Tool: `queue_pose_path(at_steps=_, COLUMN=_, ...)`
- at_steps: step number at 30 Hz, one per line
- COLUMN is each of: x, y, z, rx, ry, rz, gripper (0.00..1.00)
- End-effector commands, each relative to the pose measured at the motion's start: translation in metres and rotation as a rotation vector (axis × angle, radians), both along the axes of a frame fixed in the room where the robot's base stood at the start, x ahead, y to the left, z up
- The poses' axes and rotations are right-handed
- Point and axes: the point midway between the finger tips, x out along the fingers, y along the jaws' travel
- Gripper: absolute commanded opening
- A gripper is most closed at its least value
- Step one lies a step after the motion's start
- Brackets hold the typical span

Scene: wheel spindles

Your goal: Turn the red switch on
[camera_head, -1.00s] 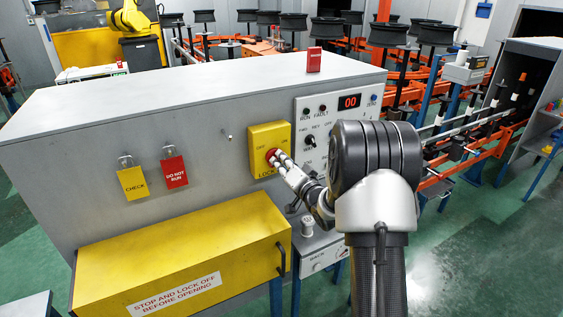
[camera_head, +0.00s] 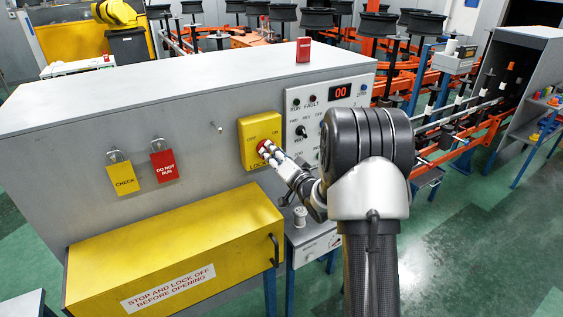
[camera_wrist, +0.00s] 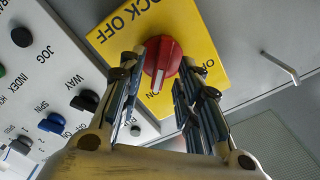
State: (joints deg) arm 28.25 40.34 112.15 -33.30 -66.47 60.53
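The red switch (camera_wrist: 162,63) is a round knob with a pale stripe across it, on a yellow LOCK OFF plate (camera_head: 249,158) on the front of the grey cabinet. In the wrist view the stripe runs roughly up and down the picture. My gripper (camera_wrist: 163,58) has its two fingers apart, one on each side of the knob, with small gaps seeming to show. I cannot tell whether a finger touches it. In the head view my gripper (camera_head: 267,149) reaches the plate from the lower right and hides much of the knob.
A control panel (camera_head: 313,118) with knobs and a red 00 display is right of the plate. Yellow CHECK (camera_head: 122,181) and red DO NOT RUN (camera_head: 165,166) tags hang to the left. A yellow box (camera_head: 180,235) juts out below. A bare hook (camera_wrist: 281,67) is near the plate.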

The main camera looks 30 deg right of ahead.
Motion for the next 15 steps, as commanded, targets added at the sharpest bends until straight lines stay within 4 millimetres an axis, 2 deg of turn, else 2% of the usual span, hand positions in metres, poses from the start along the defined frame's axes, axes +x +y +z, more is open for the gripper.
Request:
queue_pose_path(at_steps=9, x=-0.065, y=-0.004, z=0.000, rx=0.002, ry=0.002, rz=-0.004, gripper=0.32)
queue_pose_path(at_steps=15, x=-0.098, y=-0.005, z=0.000, rx=0.001, ry=0.000, rz=-0.003, gripper=0.32)
